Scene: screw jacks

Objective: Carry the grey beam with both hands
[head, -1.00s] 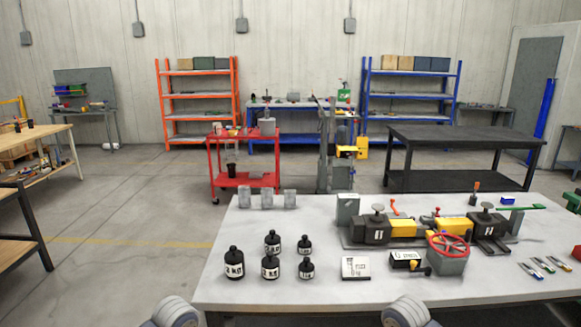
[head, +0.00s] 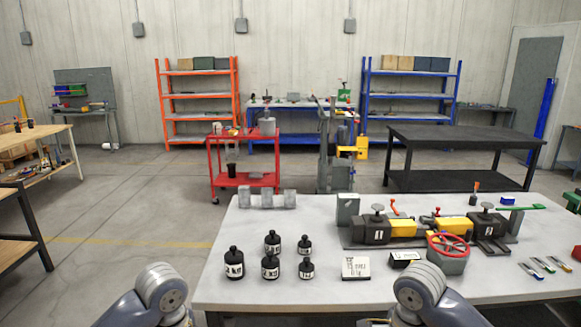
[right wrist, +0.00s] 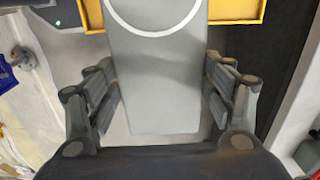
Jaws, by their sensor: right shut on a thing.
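The grey beam (right wrist: 162,80) shows in the right wrist view as a long flat grey piece with part of a white ring on it. It runs from the top edge down between the fingers of my right gripper (right wrist: 163,98). That gripper is shut on the beam, one finger on each side. The beam's far part is cut off by the top of the view. I cannot pick out the held beam in the head view, where only parts of my arms show at the bottom edge. My left gripper is not in view.
A white table (head: 325,240) holds several black weights (head: 270,265), a screw-jack assembly (head: 420,229), a red handwheel (head: 448,245) and grey blocks (head: 267,200). A red cart (head: 245,180) and dark table (head: 460,140) stand behind. Yellow edges (right wrist: 236,10) flank the beam.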

